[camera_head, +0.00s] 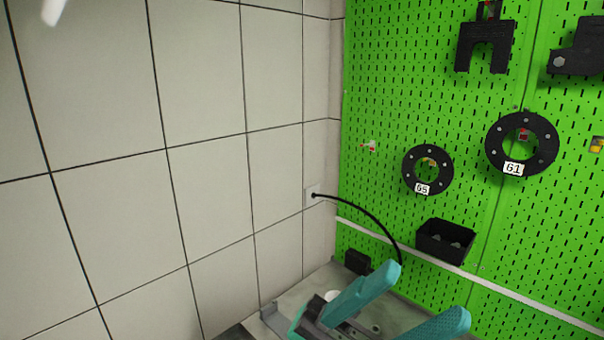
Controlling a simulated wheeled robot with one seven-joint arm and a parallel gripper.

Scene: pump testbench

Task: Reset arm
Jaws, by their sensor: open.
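My gripper (430,294) shows at the bottom of the head view, right of centre. Its two teal fingers are spread apart and point up and to the right, with nothing seen between them. The rest of the gripper and most of my arm are cut off by the lower edge. The fingers appear in front of a grey bench top (290,308) and the green pegboard. I cannot tell how far they are from either.
A green pegboard (400,100) carries black rings marked 65 (411,182) and 61 (493,158), a forked black part (485,42) and a black bin (443,243). A black cable (366,210) arcs from the tiled wall (200,80). Open space lies before the wall at left.

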